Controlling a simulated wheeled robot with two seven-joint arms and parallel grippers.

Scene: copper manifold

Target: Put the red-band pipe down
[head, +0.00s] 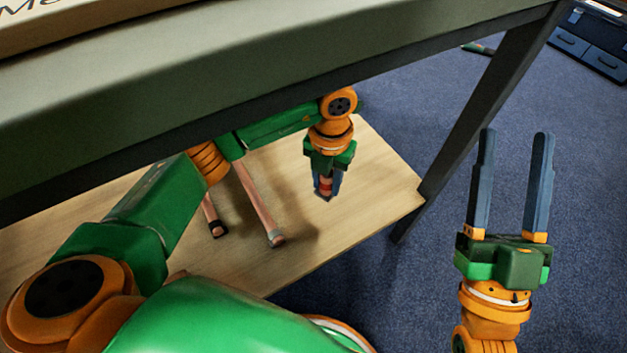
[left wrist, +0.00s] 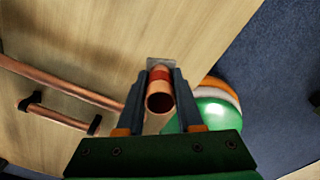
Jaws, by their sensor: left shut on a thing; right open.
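The red-band pipe (left wrist: 160,103) is a short copper tube with a red band, seen nearly end-on in the left wrist view. My left gripper (left wrist: 160,88) is shut on it, one finger on each side. In the head view my left gripper (head: 326,190) points down over the wooden lower shelf (head: 375,190), under the tabletop. The red band shows between its fingers there. I cannot tell whether the pipe touches the shelf. My right gripper (head: 513,185) is open and empty, pointing up over the blue floor.
A long copper pipe (head: 262,203) and a shorter black-ended copper pipe (head: 209,210) lie on the shelf left of my left gripper. The tabletop (head: 250,90) hangs over the shelf. A dark table leg (head: 485,110) stands at the right. The shelf's right end is bare.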

